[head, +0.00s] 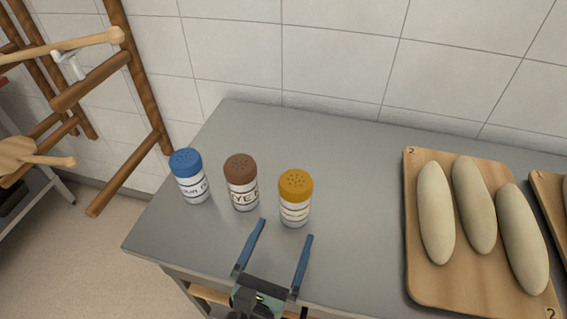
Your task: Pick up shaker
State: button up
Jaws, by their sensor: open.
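Three shakers with white labelled bodies stand upright in a row on the grey table. The blue-capped shaker (189,177) is at the left, the brown-capped shaker (241,183) in the middle, and the yellow-capped shaker (295,198) at the right. The task does not say which one is meant. My gripper (284,229) is open and empty at the table's front side. Its two blue fingers point toward the brown-capped and yellow-capped shakers. The right fingertip shows just below the yellow-capped shaker; I cannot tell the exact gap.
The grey table (348,148) has free room behind the shakers, up to the tiled wall. A wooden board (412,210) with three dough loaves lies at the right, and part of another board (546,192) shows beyond it. A wooden rack (137,90) stands at the left.

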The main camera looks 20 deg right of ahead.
aim_at(293, 210)
jog(key=shift+r+n, duration=0.15)
jog(key=shift+n, duration=0.25)
jog(key=shift+w+d, duration=0.2)
jog(key=shift+w, duration=0.05)
jog(key=x, duration=0.7)
jog(key=shift+a+x, duration=0.2)
jog(key=shift+x, duration=2.35)
jog(key=shift+w, duration=0.15)
jog(key=c, duration=1.4)
jog(key=shift+c, duration=0.5)
jog(key=shift+r, duration=0.15)
